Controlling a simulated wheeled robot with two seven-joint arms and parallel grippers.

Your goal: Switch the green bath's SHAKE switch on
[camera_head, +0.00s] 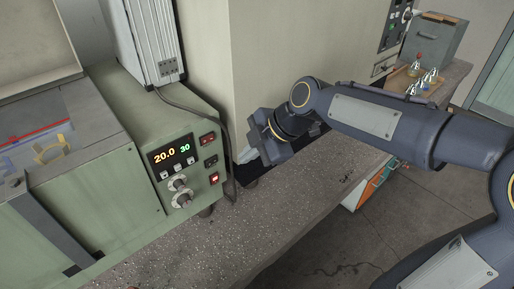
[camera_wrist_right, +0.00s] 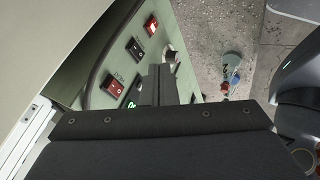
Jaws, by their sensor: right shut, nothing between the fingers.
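The green bath (camera_head: 100,200) stands at the left of the head view. Its front panel has a display reading 20.0 and 30, knobs, and a column of three switches: a red upper one (camera_head: 208,139), a dark middle one (camera_head: 211,161) and a bright red lower one (camera_head: 214,178). The wrist view also shows the bright red switch (camera_wrist_right: 151,25), the dark switch (camera_wrist_right: 135,48) and the other red switch (camera_wrist_right: 113,88). Their labels are too small to read. My right gripper (camera_head: 246,154) is shut and empty, just right of the panel; its fingers (camera_wrist_right: 160,78) hide part of the panel in the wrist view.
A cable runs down beside the panel from a ribbed grey unit (camera_head: 150,40). A large cream cabinet (camera_head: 290,45) stands behind my right arm. Glassware stands on a tray (camera_head: 398,82) at the far right.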

